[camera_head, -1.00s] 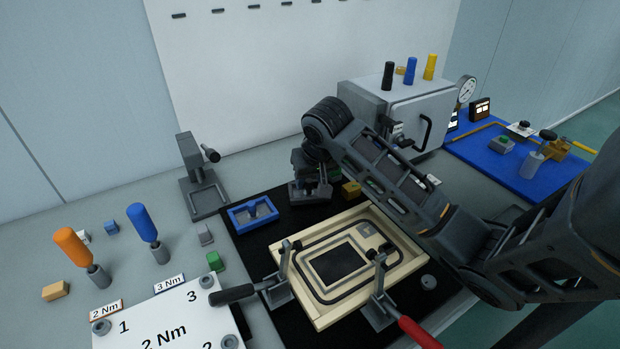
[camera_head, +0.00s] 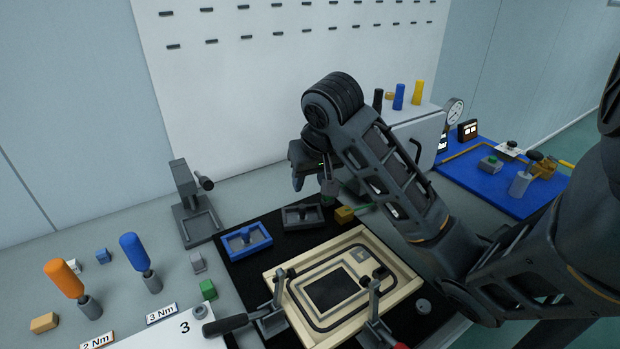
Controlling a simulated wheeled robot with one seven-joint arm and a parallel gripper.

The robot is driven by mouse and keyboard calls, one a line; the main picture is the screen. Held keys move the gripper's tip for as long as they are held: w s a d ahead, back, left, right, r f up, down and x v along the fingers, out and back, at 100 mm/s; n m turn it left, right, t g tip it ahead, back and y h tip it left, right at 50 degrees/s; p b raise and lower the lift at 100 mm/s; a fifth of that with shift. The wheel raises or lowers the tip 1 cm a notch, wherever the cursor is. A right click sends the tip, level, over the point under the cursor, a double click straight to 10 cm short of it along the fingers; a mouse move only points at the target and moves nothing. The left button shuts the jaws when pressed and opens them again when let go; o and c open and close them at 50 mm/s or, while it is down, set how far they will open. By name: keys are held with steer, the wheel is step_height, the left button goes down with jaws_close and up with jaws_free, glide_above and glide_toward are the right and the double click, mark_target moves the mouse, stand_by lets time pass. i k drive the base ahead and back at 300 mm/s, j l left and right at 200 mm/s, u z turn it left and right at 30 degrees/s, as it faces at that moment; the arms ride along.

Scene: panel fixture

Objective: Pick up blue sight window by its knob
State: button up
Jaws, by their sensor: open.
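The blue sight window (camera_head: 262,240) is a small blue rectangular frame with a grey pane and a knob in its middle. My gripper (camera_head: 313,188) is open and raised above the mat, to the right of the blue window and higher in the picture. It is apart from the blue window, and nothing shows between its fingers. The arm partly hides the gripper.
A similar dark grey window (camera_head: 302,224) lies just right of the blue one, below my gripper. The cream framed panel (camera_head: 385,297) with toggle clamps stands in front. A yellow block (camera_head: 344,215) lies near the grey window. A grey stand (camera_head: 190,205) is left.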

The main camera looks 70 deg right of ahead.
mark_target(246, 242)
steer(key=j+z, duration=0.1)
steer(key=j, duration=0.75)
steer(key=k+j+z, duration=0.1)
steer(key=j, duration=0.7)
